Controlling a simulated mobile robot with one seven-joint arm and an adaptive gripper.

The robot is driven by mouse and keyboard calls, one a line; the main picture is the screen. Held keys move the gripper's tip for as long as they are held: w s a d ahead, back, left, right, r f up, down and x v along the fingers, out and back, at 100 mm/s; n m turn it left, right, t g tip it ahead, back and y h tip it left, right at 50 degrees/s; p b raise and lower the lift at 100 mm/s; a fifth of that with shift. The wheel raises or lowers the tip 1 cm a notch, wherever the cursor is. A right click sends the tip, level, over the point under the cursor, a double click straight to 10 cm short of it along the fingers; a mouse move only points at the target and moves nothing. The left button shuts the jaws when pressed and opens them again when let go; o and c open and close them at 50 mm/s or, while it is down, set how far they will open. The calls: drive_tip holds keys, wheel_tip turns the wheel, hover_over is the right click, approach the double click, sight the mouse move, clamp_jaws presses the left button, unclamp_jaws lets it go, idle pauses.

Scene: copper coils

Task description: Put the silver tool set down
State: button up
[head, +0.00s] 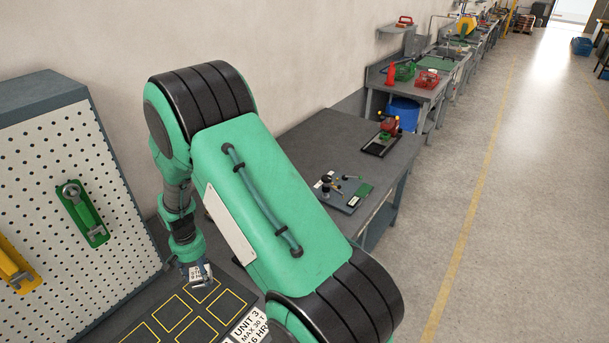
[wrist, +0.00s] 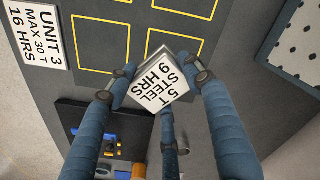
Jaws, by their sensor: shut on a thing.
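The silver tool set (wrist: 151,62) shows in the wrist view as a silver block with a white label reading "5 T STEEL 9 HRS". My gripper (wrist: 157,78) has its blue fingers closed around the block. In the head view, my gripper (head: 196,277) is small at the end of the green arm, and the labelled tool set (head: 204,273) shows at its tip. It is at the far edge of a dark mat (head: 150,318) with yellow-outlined squares. The block looks tilted relative to the squares in the wrist view. I cannot tell whether it touches the mat.
A white label (head: 251,326) reading "UNIT 3 MAX 30 T 16 HRS" lies beside the squares. The visible squares look empty. A pegboard (head: 128,196) with a green tool holder (head: 85,215) stands at left. A further bench (head: 340,132) holds small tools.

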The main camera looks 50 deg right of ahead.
drive_tip(key=shift+m, duration=0.8)
drive_tip(key=s+d, duration=0.1)
drive_tip(key=d, duration=0.2)
drive_tip(key=s+d, duration=0.1)
drive_tip(key=d, duration=0.2)
drive_tip(key=s+d, duration=0.1)
drive_tip(key=d, duration=0.2)
drive_tip(key=shift+s+d+f, duration=0.1)
drive_tip(key=shift+s+f, duration=0.1)
drive_tip(key=shift+f, duration=0.15)
drive_tip(key=w+d, duration=0.1)
drive_tip(key=w, duration=0.4)
drive_tip(key=w+d+f, duration=0.1)
drive_tip(key=w+d, duration=0.1)
drive_tip(key=w, duration=0.3)
drive_tip(key=w+d, duration=0.2)
drive_tip(key=w, duration=0.3)
drive_tip(key=shift+w+f+b, duration=0.15)
drive_tip(key=shift+f+b, duration=0.1)
drive_tip(key=shift+b, duration=0.1)
drive_tip(key=shift+f, duration=0.1)
drive_tip(key=shift+f, duration=1.65)
drive_tip(key=shift+f+b, duration=0.15)
drive_tip(key=shift+b, duration=0.15)
